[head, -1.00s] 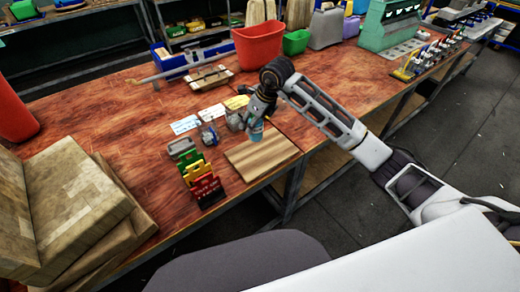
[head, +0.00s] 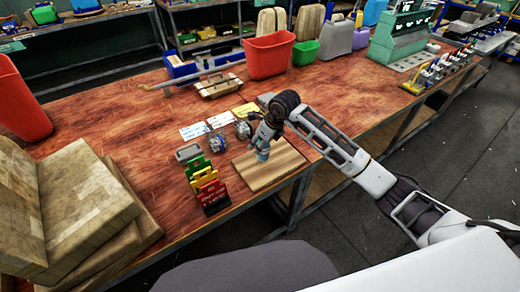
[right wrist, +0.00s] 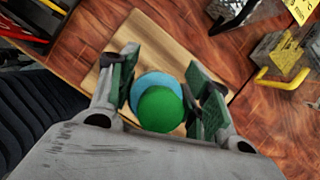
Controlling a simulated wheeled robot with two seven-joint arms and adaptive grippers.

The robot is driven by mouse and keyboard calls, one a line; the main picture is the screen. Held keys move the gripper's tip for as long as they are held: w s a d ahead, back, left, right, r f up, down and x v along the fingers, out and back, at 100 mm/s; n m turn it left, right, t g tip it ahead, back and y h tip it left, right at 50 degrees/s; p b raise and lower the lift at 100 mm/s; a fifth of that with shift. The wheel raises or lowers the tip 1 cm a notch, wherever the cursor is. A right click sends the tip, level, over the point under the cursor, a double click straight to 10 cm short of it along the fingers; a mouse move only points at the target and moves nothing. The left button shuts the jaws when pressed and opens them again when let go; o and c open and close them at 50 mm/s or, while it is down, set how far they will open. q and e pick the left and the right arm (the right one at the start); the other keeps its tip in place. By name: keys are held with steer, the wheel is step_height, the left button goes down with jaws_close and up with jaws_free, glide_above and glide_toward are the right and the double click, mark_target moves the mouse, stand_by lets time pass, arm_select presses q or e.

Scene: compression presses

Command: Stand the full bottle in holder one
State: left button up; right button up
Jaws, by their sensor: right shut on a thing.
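A bottle with a blue body (head: 262,152) and a green cap (right wrist: 160,109) is between the fingers of my right gripper (head: 265,136). In the right wrist view, the finger pads of the right gripper (right wrist: 163,100) are on both sides of the cap, and I look down on it. The bottle appears roughly upright above a striped wooden board (head: 282,172); I cannot tell whether its base touches the board. No holder marked one can be made out. My left gripper is not in view.
Green, yellow and red stands (head: 207,185) are left of the board. Small metal devices and cards (head: 194,131) lie behind it. Brown boxes (head: 85,205) fill the left table end. A red bin (head: 270,55) stands at the back. The table's front edge is close to the board.

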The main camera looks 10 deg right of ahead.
steer(key=shift+f, duration=1.7)
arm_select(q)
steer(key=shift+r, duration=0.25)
arm_select(e)
steer(key=shift+f, duration=0.1)
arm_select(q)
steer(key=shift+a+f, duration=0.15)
arm_select(e)
steer(key=shift+f, duration=0.15)
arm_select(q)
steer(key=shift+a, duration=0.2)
arm_select(e)
steer(key=o, duration=1.2)
steer(key=shift+c, duration=0.2)
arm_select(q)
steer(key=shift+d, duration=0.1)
